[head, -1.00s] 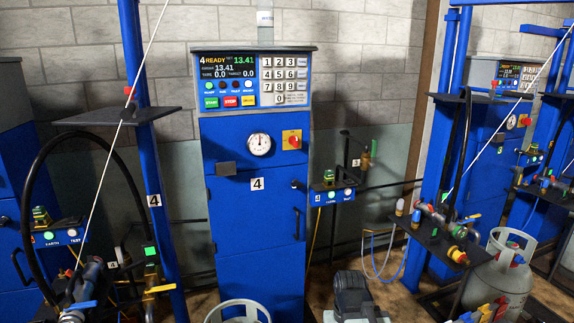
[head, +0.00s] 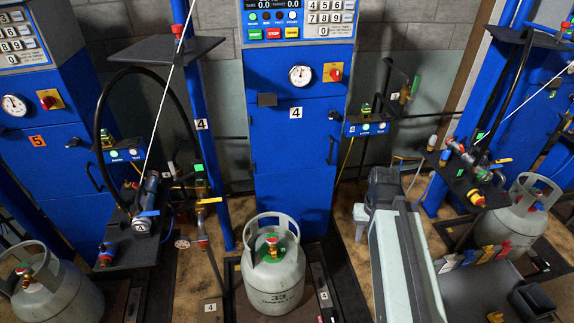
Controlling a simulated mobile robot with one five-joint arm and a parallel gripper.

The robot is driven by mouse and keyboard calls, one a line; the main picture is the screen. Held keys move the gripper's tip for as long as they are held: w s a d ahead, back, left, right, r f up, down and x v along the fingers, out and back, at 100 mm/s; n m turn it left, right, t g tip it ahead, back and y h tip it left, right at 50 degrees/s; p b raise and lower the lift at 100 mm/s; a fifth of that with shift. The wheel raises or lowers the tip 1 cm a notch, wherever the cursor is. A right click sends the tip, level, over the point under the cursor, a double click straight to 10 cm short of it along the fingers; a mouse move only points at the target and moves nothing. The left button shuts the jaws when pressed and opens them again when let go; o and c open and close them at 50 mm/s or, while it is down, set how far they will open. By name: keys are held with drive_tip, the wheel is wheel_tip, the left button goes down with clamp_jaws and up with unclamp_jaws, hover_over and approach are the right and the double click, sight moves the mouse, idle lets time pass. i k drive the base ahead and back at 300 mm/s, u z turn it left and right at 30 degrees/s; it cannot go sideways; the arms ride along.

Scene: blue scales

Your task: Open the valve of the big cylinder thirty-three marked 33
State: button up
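The big cylinder marked 33 (head: 275,287) is grey and stands upright on the scale platform in front of the blue cabinet numbered 4. A collar with openings surrounds its top. Its valve (head: 272,240) sits inside the collar, with green around it and a red part on top. Whether the valve is open or shut cannot be told. My arm shows at the lower right of the cylinder, apart from it. The gripper end of the arm cannot be made out in the head view.
The blue cabinet 4 (head: 290,140) stands behind the cylinder. A black shelf with hose and fittings (head: 140,240) is at left. Other grey cylinders stand at far left (head: 60,295) and right (head: 515,220). A grey tray (head: 490,285) with coloured clips is at lower right.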

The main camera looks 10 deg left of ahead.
sight(271, 239)
drive_tip(key=u, duration=0.05)
drive_tip(key=k, duration=1.2)
drive_tip(key=u, duration=0.55)
drive_tip(key=i, duration=1.45)
